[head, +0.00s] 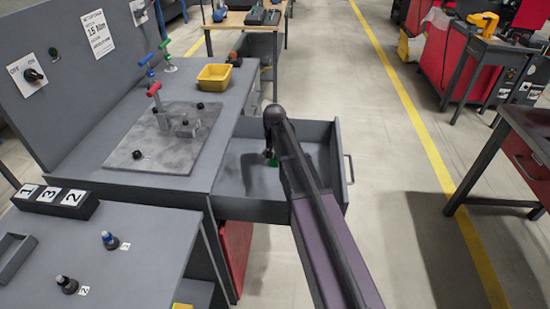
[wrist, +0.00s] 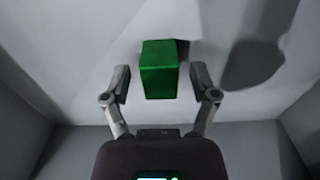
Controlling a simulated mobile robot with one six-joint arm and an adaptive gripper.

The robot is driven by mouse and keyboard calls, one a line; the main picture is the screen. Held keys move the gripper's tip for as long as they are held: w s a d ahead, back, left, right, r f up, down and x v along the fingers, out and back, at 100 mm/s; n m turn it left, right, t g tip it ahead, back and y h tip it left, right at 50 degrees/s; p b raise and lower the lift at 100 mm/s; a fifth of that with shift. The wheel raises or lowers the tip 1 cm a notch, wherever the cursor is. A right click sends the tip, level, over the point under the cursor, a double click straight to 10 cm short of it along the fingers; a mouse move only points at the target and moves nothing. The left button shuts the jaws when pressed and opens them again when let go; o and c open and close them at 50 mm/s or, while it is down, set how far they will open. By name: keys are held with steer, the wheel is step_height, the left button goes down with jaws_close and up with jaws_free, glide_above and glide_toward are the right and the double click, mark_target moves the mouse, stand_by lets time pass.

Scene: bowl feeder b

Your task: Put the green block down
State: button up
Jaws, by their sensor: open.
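The green block (wrist: 159,72) is inside an open grey drawer, between the two fingers of my gripper (wrist: 160,82). In the wrist view a gap shows on each side of the block, so the fingers are open and apart from it. The block seems to rest on the drawer's floor. In the head view only a small part of the green block (head: 273,162) shows beside my arm. The drawer (head: 232,208) is pulled out from the grey workbench. My arm reaches down into it and hides part of its inside.
The workbench (head: 222,123) left of the drawer carries a metal plate with red, blue and green handled clamps and a yellow bin (head: 214,77). A lower table (head: 150,235) stands in front.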

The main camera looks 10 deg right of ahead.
steer(key=shift+r, duration=0.1)
step_height(320, 180, up, 12)
steer(key=p, duration=1.2)
steer(key=shift+s, duration=0.1)
stand_by(0.7)
steer(key=s+n, duration=0.3)
steer(key=s, duration=1.9)
steer(key=shift+n, duration=0.3)
